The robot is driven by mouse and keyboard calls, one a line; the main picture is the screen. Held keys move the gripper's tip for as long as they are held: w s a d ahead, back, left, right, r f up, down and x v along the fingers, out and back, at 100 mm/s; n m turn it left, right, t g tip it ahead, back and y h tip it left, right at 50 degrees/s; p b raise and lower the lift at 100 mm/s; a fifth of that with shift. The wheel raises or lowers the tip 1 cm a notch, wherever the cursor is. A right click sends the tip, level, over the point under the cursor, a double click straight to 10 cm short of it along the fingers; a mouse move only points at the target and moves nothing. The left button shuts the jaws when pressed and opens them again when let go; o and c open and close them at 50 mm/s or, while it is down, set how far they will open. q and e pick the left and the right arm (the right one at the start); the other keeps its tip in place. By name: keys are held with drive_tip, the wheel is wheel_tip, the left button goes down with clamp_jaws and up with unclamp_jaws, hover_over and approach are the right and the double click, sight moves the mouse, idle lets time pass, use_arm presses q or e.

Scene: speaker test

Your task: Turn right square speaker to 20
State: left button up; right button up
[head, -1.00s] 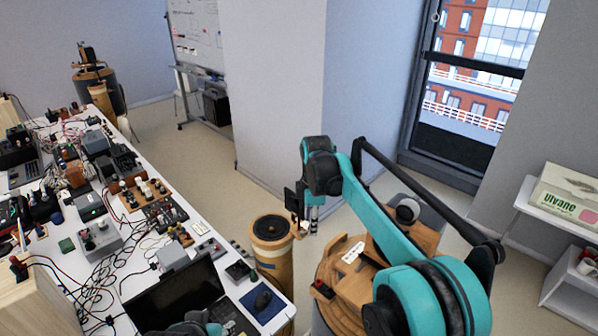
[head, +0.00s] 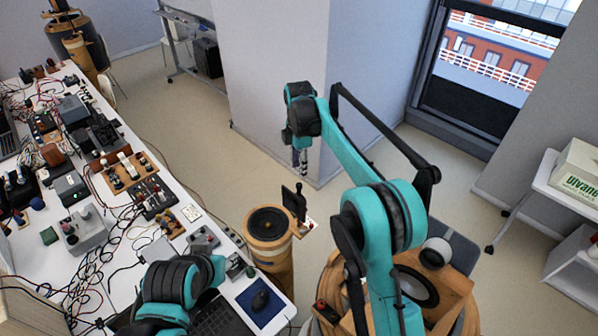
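A light wooden box with a dark round cone (head: 416,285), which looks like a square speaker, is at the lower right. My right arm covers part of it, and I cannot read any dial or number on it. My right gripper (head: 301,158) hangs from the far end of the teal arm at upper middle, in front of the pale wall corner. It is well away from the wooden box, and its fingers are too small to read. My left arm shows at the bottom left over the table; its gripper is not visible.
A tall round wooden speaker (head: 268,222) stands at the table's right end, with a small dark panel (head: 294,203) beside its top. The white table (head: 190,222) is crowded with cables, devices and a laptop. A white shelf (head: 550,185) stands far right.

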sight(299, 184)
drive_tip(key=shift+s+f, duration=0.4)
drive_tip(key=shift+f, duration=0.2)
drive_tip(key=shift+s+f, duration=0.35)
drive_tip(key=shift+f, duration=0.2)
drive_tip(key=f, duration=0.2)
drive_tip(key=w+f, duration=0.1)
drive_tip(key=f, duration=0.1)
drive_tip(key=shift+s+r, duration=0.1)
drive_tip(key=shift+s, duration=0.2)
drive_tip(key=shift+c, duration=0.3)
drive_tip(key=shift+w, duration=0.15)
clamp_jaws()
